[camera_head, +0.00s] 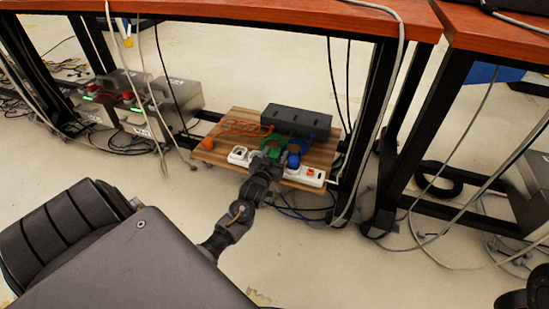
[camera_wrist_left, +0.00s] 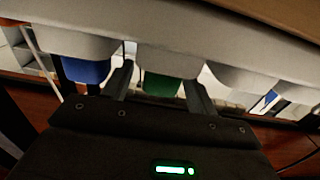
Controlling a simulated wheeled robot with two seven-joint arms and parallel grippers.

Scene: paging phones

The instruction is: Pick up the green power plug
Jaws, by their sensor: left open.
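The green plug (camera_head: 274,143) is at the white power strip (camera_head: 305,174) on the wooden board, partly hidden by my gripper in the head view. My left gripper (camera_head: 269,154) is right at it. In the left wrist view, the green plug (camera_wrist_left: 160,85) shows between the two open fingers of my left gripper (camera_wrist_left: 159,78), under a pale rounded shape. The fingers stand on either side of it; contact cannot be told. A blue plug (camera_head: 293,160) sits just right of the green one, and shows left of the fingers in the wrist view (camera_wrist_left: 86,71). My right gripper is not in view.
A black box (camera_head: 297,121) stands behind the plugs on the wooden board (camera_head: 212,158). An orange cable (camera_head: 240,127) and orange plug (camera_head: 207,144) lie left. Desk legs (camera_head: 384,110) and hanging cables flank the board. Grey boxes (camera_head: 176,96) stand further left. Floor in front is mostly clear.

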